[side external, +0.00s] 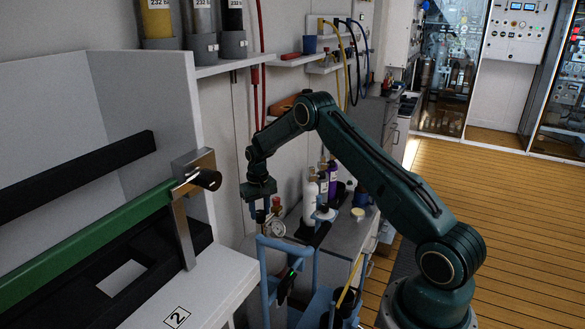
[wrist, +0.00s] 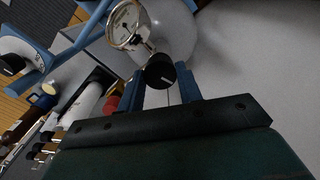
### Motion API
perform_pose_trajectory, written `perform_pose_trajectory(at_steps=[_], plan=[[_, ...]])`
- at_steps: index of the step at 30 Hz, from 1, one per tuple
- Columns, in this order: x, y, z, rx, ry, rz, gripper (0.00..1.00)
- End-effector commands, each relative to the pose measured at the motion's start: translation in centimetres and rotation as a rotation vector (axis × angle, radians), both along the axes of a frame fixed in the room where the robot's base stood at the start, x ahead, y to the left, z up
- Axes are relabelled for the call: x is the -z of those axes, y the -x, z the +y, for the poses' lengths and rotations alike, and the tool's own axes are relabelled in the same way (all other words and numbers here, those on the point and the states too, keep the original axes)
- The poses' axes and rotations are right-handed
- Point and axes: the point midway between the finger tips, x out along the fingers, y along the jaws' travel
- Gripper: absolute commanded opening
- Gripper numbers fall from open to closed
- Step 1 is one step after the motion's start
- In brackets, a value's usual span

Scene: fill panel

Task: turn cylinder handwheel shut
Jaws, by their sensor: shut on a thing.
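The black handwheel (wrist: 160,72), a round knob with a white mark, sits between the two blue fingers of my gripper (wrist: 160,86) in the wrist view. The fingers are shut on its sides. A round pressure gauge (wrist: 125,24) is just beyond it, in front of the pale grey cylinder (wrist: 172,32). In the side view my gripper (side external: 267,212) points down at the cylinder's top, with the gauge (side external: 277,229) just below. The handwheel is too small to make out clearly there.
A blue frame (side external: 268,265) stands around the cylinder. A red knob (wrist: 110,104) is close to the left finger. White and purple bottles (side external: 311,200) stand on the bench behind. A white panel bench (side external: 225,275) with a green bar (side external: 90,240) is at left.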

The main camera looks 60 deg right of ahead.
Motion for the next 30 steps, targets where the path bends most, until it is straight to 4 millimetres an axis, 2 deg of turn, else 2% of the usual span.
perform_pose_trajectory(at_steps=[6, 12, 29, 30], plan=[[-0.15, -0.11, -0.01, 0.164, 0.001, -0.003, 0.12], [-0.16, -0.12, -0.02, 0.258, 0.001, -0.004, 0.12], [-0.17, -0.12, -0.04, 0.302, 0.001, -0.004, 0.12], [-0.17, -0.12, -0.04, 0.302, 0.001, -0.004, 0.41]])
